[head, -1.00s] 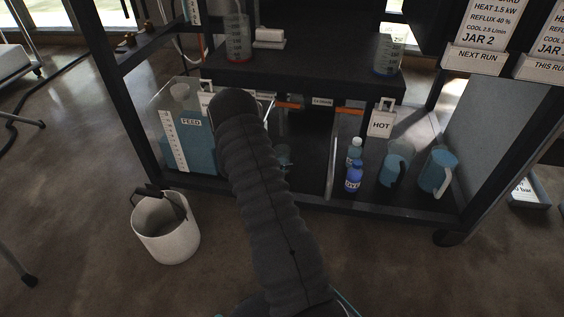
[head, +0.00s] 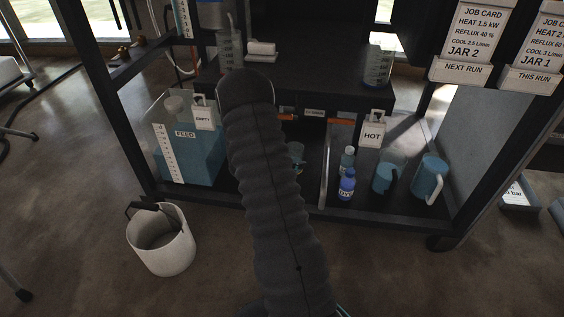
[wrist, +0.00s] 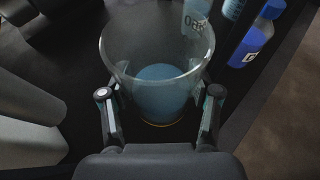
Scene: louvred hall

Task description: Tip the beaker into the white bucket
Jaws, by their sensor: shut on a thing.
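The white bucket (head: 178,255) stands upright on the floor at the lower left in the head view, with a dark handle at its rim. In the wrist view, my gripper (wrist: 159,93) is shut on a clear glass beaker (wrist: 150,52) with blue liquid low in it. One finger is on each side of the glass. In the head view my arm hides the gripper. A small glassy bit shows at the arm's right edge, too little to tell if it is the held beaker. The bucket is well left of my arm.
The dark rack's lower shelf holds a blue FEED tank (head: 200,160), a blue bottle (head: 347,186) and two blue-filled jugs (head: 430,178). A beaker (head: 378,70) stands on the upper shelf near a HOT tag (head: 372,134). Rack posts flank the shelf. Floor around the bucket is clear.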

